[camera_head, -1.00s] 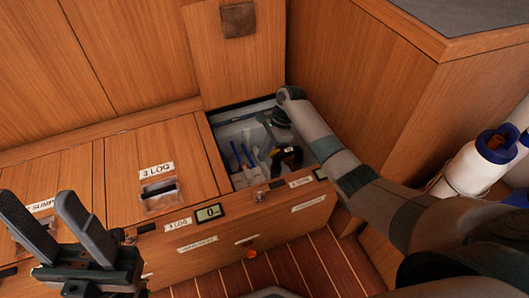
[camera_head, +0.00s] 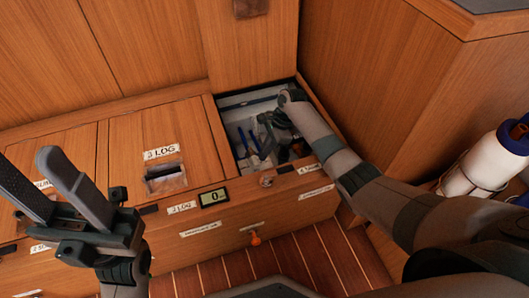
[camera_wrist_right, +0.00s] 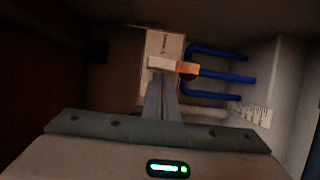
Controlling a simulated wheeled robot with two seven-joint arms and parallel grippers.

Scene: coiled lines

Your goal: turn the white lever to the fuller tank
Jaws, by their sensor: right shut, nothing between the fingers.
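My right gripper (camera_head: 268,130) reaches down into the open locker compartment (camera_head: 233,104). In the right wrist view its fingers (camera_wrist_right: 160,88) are together, with nothing between them. Just past the fingertips is a small pale bar (camera_wrist_right: 161,63) with an orange end, which looks like the white lever. I cannot tell whether the fingertips touch it. Blue pipes (camera_wrist_right: 215,52) run right from beside it. The tanks' levels are not readable here. My left gripper (camera_head: 48,185) is open and empty above the bench's left side.
The locker rim and a wooden panel (camera_head: 255,45) stand close around my right arm. Beside the opening is a closed hatch labelled LOG (camera_head: 162,153). A display reading 0 (camera_head: 214,197) is on the bench front. A white bottle (camera_head: 487,160) stands at right.

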